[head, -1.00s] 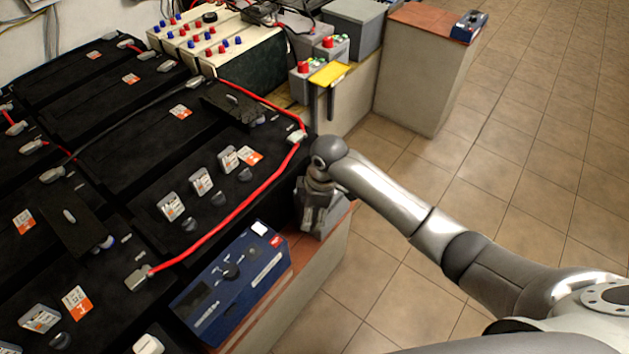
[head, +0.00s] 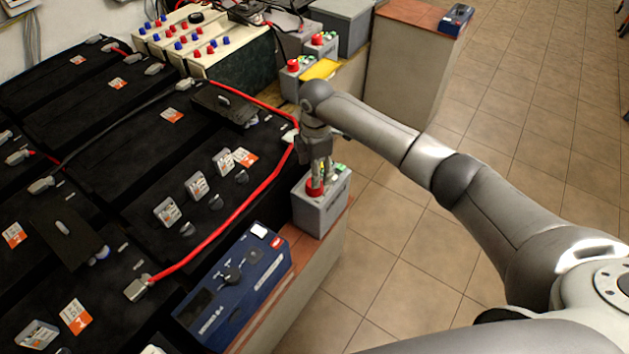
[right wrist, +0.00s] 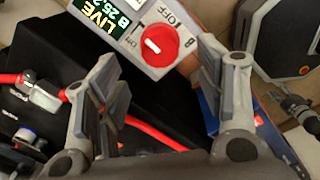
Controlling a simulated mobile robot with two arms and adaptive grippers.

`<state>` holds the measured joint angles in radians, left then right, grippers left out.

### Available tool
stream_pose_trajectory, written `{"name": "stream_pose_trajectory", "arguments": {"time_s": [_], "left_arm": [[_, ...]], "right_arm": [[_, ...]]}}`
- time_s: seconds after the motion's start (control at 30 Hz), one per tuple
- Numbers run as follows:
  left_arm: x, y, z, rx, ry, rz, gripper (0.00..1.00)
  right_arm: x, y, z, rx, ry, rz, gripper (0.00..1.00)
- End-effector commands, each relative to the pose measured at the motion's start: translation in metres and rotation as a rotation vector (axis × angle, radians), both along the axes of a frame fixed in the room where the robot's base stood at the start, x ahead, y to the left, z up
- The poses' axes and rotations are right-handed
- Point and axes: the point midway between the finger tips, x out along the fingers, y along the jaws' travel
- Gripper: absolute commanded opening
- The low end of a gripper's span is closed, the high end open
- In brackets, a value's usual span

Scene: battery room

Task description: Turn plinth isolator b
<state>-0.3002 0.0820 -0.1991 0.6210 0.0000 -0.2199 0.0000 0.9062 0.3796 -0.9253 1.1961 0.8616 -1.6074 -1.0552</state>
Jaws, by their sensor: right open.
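Plinth isolator b is a grey box (head: 322,212) on the near plinth, with a red round knob (head: 314,187). In the right wrist view its red knob (right wrist: 160,45) has a white bar pointing slantwise. "OFF", a "B" and a lit display (right wrist: 100,14) reading "LIVE" and "B 25", partly cut off, show beside it. My right gripper (head: 320,170) is just above the box, and hides part of its top. The right wrist view shows its fingers (right wrist: 158,88) wide apart with nothing between them; the knob appears beyond them, not gripped. My left gripper is not in view.
Black batteries (head: 130,160) with a red cable (head: 225,225) lie left of the isolator. A blue instrument box (head: 235,285) stands on the plinth in front. Other red-knobbed grey boxes (head: 295,85) and a yellow plate (head: 320,69) are behind. Open tiled floor (head: 540,130) lies right.

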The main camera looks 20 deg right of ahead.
Motion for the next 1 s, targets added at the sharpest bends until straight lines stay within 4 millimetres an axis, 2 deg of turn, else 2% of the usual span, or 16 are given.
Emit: {"name": "stream_pose_trajectory", "arguments": {"time_s": [0.1, 0.3, 0.5, 0.73, 1.0], "left_arm": [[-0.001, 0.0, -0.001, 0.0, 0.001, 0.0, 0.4], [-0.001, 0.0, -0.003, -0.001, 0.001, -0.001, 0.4], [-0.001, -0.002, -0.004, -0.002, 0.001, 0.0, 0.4], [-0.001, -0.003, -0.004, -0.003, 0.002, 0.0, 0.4], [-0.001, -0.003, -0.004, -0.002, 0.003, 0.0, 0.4]], "right_arm": [[0.0, 0.001, -0.025, -0.001, 0.003, 0.0, 0.63], [0.001, 0.0, -0.053, -0.001, 0.002, -0.001, 0.63], [0.001, 0.001, -0.062, 0.0, 0.0, 0.001, 0.63], [0.001, 0.001, -0.063, 0.0, 0.0, 0.0, 0.63], [0.001, 0.001, -0.062, -0.001, 0.0, 0.0, 0.28]]}}
